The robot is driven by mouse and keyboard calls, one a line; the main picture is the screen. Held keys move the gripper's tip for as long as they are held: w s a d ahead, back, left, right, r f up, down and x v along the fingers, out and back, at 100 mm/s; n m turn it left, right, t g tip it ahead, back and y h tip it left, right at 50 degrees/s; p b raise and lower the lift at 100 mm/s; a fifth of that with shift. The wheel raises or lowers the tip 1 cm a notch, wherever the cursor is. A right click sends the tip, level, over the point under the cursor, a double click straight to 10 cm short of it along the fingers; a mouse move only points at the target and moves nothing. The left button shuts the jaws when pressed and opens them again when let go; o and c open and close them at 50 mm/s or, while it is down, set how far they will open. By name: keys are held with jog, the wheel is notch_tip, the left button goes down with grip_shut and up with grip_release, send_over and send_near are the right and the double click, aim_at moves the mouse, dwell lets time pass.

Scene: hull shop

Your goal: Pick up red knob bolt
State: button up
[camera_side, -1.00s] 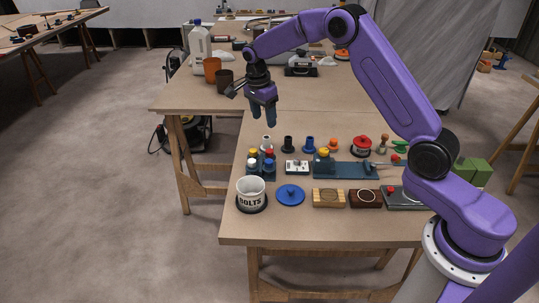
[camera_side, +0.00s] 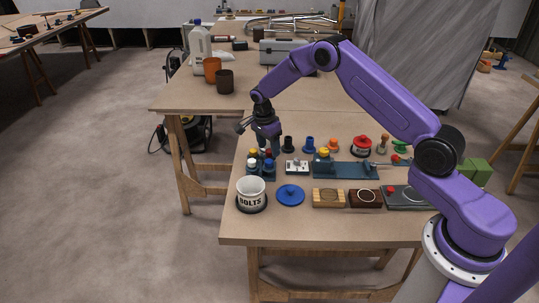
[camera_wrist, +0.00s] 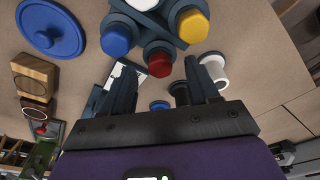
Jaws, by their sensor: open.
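The red knob bolt (camera_wrist: 159,65) stands in a dark blue rack (camera_wrist: 153,33) and lies between and just beyond my fingertips in the wrist view. A blue knob bolt (camera_wrist: 115,39) and a yellow knob bolt (camera_wrist: 193,26) stand in the same rack beside it, and a white one (camera_wrist: 143,4) shows at the top edge. My gripper (camera_wrist: 165,82) is open and empty, with one finger to each side of the red knob. In the side view my gripper (camera_side: 268,145) hangs over the rack, fingers pointing down, and largely hides the red knob.
A white BOLTS bucket (camera_side: 251,193) and a blue lid (camera_side: 290,195) stand in front of the rack. A white switch box (camera_side: 297,167) is to the right. Several spools and knobs line the back, including a dark one (camera_side: 288,144) close to my gripper.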

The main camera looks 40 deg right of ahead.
jog(key=shift+f, duration=0.5)
grip_shut()
